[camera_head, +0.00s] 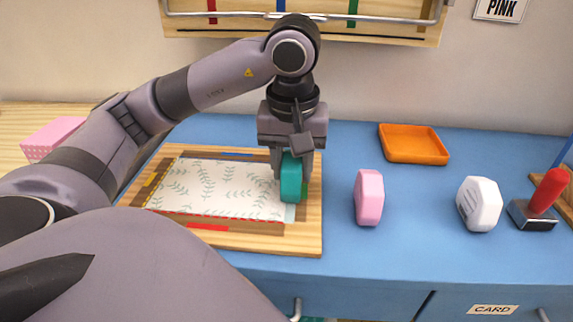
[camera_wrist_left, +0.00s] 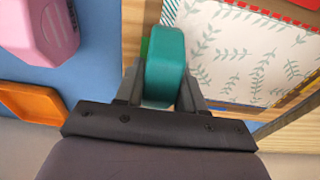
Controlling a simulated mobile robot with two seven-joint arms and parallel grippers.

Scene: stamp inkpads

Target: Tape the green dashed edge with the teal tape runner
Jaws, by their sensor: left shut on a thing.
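My left gripper (camera_head: 290,174) is shut on the teal tape runner (camera_head: 292,184), which also shows in the left wrist view (camera_wrist_left: 165,62) between the two fingers. The runner is upright at the right edge of the leaf-patterned sheet (camera_head: 215,188), which lies on a wooden board (camera_head: 268,241). A bit of green marking (camera_wrist_left: 144,48) shows beside the runner; the green dashed line itself is hidden. I cannot tell whether the runner touches the sheet. The red dashed edge is at the front and the yellow one at the left. My right gripper is not in view.
A pink runner (camera_head: 369,197) and a white one (camera_head: 479,204) stand right of the board. An orange tray (camera_head: 413,144) lies behind them. A red-handled stamp (camera_head: 547,193) is at the far right. A pink dotted box (camera_head: 52,138) is at the left. Blue table is clear between these.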

